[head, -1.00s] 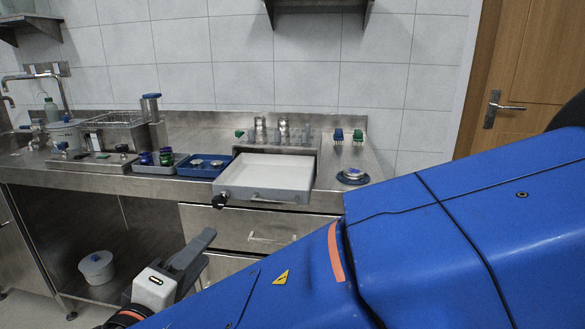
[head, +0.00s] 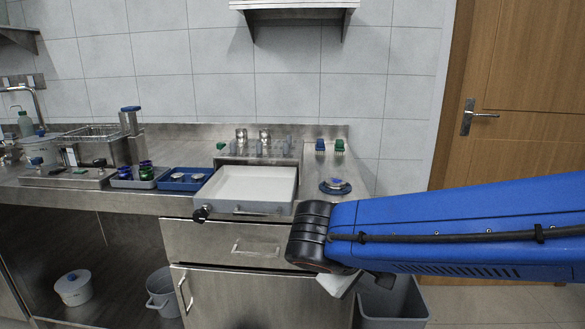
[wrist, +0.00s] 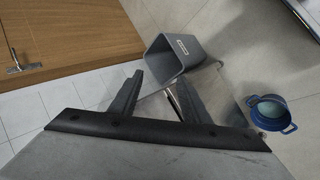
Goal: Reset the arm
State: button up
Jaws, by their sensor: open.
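My gripper (wrist: 158,93) shows in the wrist view with its two dark fingers spread apart and nothing between them. A grey bin stands on the floor beyond the fingers there. In the head view my blue arm reaches in from the right edge. Its black wrist end is in front of the steel cabinet, below the counter. Only a small pale part of the gripper shows under the wrist, and its fingers are hidden there.
The grey bin (head: 392,300) stands on the floor under my arm. A wooden door (head: 530,130) is at right. A blue pot (wrist: 270,113) shows in the wrist view.

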jog(key=s+d+f+m+y, duration=0.2)
jog(key=s+d+m+y, duration=0.1)
jog(key=s+d, duration=0.3)
jog(key=s+d+f+m+g+y, duration=0.1)
jog(key=s+d+f+m+y, duration=0.2)
jog(key=s+d, duration=0.3)
jog(key=shift+d+f+m, duration=0.2)
jog(key=shift+m, duration=0.2)
dwell(0.6)
